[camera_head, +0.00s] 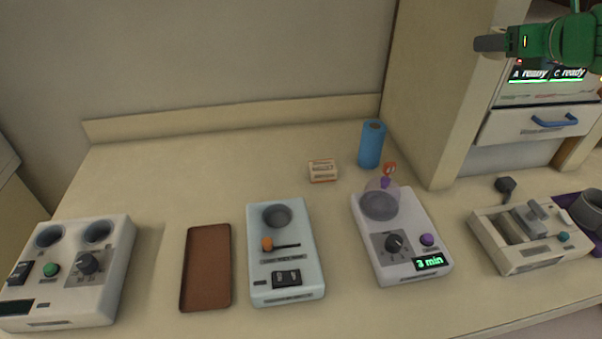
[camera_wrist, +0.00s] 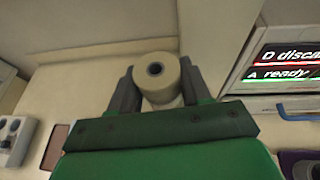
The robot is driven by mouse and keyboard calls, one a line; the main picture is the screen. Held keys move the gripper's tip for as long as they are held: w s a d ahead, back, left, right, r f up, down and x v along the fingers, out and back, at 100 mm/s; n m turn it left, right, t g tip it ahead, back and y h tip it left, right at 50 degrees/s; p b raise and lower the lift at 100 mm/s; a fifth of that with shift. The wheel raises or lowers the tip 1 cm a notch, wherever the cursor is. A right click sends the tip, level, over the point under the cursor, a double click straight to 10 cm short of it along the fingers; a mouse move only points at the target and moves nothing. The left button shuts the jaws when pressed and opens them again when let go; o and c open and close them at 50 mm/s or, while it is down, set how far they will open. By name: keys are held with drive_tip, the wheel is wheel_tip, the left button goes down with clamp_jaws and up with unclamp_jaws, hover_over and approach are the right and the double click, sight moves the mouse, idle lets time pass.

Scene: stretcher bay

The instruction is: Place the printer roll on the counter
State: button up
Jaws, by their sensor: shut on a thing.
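The printer roll (camera_wrist: 157,78) is a cream-white cylinder with a dark hollow core. In the wrist view it sits between the two grey fingers of my gripper (camera_wrist: 158,92), which are shut on it. In the head view my green gripper (camera_head: 490,43) is at the top right, in front of the tall cabinet and raised above the counter; the roll cannot be made out clearly there. The beige counter (camera_head: 150,190) runs across the head view below and to the left of my gripper.
On the counter stand a blue cylinder (camera_head: 371,145), a small box (camera_head: 322,171), a brown tray (camera_head: 207,267), and several devices, including a timer device (camera_head: 408,240) reading 3 min and an open printer-like unit (camera_head: 530,237). A drawer with a blue handle (camera_head: 555,122) is at right. The counter's back left is clear.

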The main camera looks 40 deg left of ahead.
drive_tip(key=w+a+f+m+t+h, duration=0.1)
drive_tip(key=a+f, duration=0.2)
drive_tip(key=a, duration=0.3)
drive_tip(key=w+a+f, duration=0.1)
drive_tip(key=a+f, duration=0.3)
drive_tip(key=a, duration=0.2)
drive_tip(key=a+f+m+t+h, duration=0.25)
drive_tip(key=a+f, duration=0.35)
drive_tip(key=f, duration=0.3)
drive_tip(key=a+f+m+t+h, duration=0.1)
drive_tip(key=a+f+m+h, duration=0.3)
drive_tip(key=a+f, duration=0.35)
drive_tip(key=s+a+f+m+h, duration=0.3)
drive_tip(key=s+a+f, duration=0.2)
drive_tip(key=s+f, duration=0.15)
drive_tip(key=s+a+m+h, duration=0.3)
drive_tip(key=s+a, duration=0.1)
drive_tip(key=s, duration=0.6)
drive_tip(key=shift+n, duration=0.25)
drive_tip(key=shift+w+a+f, duration=2.15)
drive_tip(key=shift+w+a, duration=0.1)
drive_tip(key=shift+a, duration=0.1)
drive_tip(key=shift+w+a+f, duration=2.15)
drive_tip(key=shift+w+a, duration=0.05)
drive_tip(key=shift+a, duration=0.15)
